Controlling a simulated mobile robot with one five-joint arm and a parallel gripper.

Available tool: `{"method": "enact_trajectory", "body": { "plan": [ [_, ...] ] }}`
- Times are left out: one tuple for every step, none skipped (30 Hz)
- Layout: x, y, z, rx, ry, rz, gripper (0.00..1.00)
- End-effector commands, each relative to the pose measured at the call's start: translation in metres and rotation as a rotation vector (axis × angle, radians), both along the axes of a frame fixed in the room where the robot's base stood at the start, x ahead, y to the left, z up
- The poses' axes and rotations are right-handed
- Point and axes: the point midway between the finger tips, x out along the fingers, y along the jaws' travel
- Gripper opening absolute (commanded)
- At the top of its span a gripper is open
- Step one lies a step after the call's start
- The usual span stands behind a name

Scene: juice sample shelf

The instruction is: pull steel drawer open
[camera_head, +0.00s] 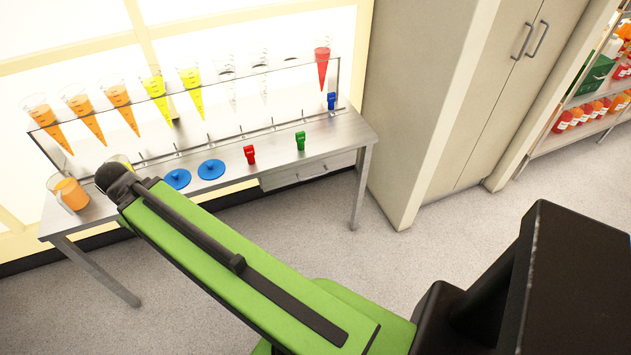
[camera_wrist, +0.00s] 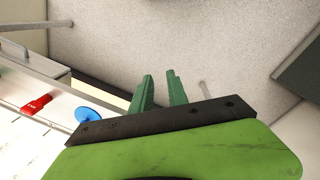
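The steel drawer (camera_head: 308,170) is under the right part of the steel table in the head view. Its front looks flush with the table frame, so it appears closed, and a thin handle runs along it. In the wrist view, a drawer front (camera_wrist: 36,58) seems to show at the left edge. My gripper (camera_wrist: 159,76) has two green fingers apart with bare floor between them. It is open, empty and clear of the drawer, which lies to its left. In the head view my arm hides the gripper.
The floor (camera_head: 300,235) in front is clear.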

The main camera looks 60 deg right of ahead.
Motion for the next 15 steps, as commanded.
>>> {"method": "enact_trajectory", "body": {
  "plan": [
    [-0.001, -0.03, -0.045, -0.064, 0.003, 0.0, 0.2],
    [-0.003, -0.049, -0.06, -0.113, 0.006, 0.008, 0.2],
    [-0.005, -0.076, -0.08, -0.183, 0.015, 0.018, 0.2],
    [-0.007, -0.097, -0.093, -0.239, 0.024, 0.026, 0.2],
    [-0.01, -0.117, -0.105, -0.294, 0.035, 0.036, 0.2],
    [-0.015, -0.144, -0.119, -0.368, 0.054, 0.047, 0.2],
    [-0.019, -0.164, -0.129, -0.422, 0.071, 0.057, 0.2],
    [-0.023, -0.183, -0.138, -0.474, 0.091, 0.065, 0.2],
    [-0.03, -0.208, -0.148, -0.545, 0.119, 0.077, 0.2],
    [-0.035, -0.226, -0.156, -0.597, 0.143, 0.086, 0.2],
    [-0.041, -0.244, -0.163, -0.648, 0.168, 0.094, 0.2],
    [-0.049, -0.266, -0.171, -0.716, 0.208, 0.105, 0.2],
    [-0.056, -0.282, -0.177, -0.764, 0.24, 0.113, 0.2],
    [-0.063, -0.297, -0.181, -0.81, 0.271, 0.122, 0.2],
    [-0.071, -0.315, -0.185, -0.868, 0.315, 0.13, 0.2]
  ]
}}
